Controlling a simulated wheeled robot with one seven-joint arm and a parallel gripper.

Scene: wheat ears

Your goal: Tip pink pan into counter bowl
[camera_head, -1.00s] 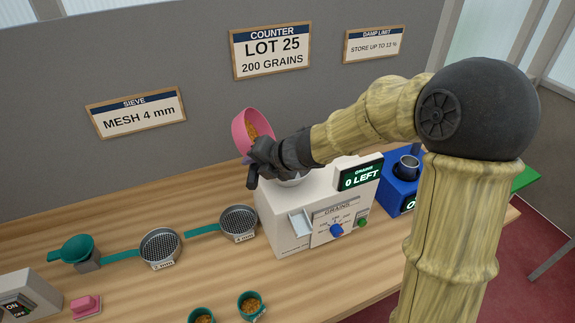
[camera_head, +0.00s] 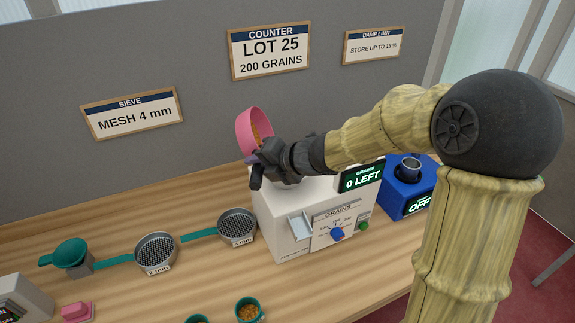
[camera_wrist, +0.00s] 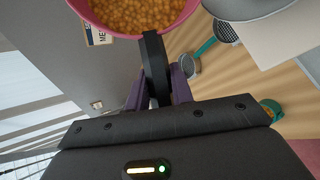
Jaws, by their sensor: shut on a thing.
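The pink pan (camera_head: 252,128) is held up above the back left of the counter machine, tilted, with orange-brown grains in it. In the wrist view the pan (camera_wrist: 92,22) is full of grains at the top. My gripper (camera_head: 262,160) is shut on the pan's dark handle (camera_wrist: 154,62). The white counter machine (camera_head: 283,228) stands on the bench below and reads 0 LEFT. The counter's bowl is mostly hidden behind my gripper in the head view; a grey round rim (camera_wrist: 245,8) shows beside the pan in the wrist view.
A blue device (camera_head: 405,190) stands right of the counter, behind my arm. Two sieves (camera_head: 237,225) and a green funnel cup (camera_head: 71,254) lie to the left. Green cups of grain (camera_head: 249,310) stand at the front edge. The grey wall behind carries signs.

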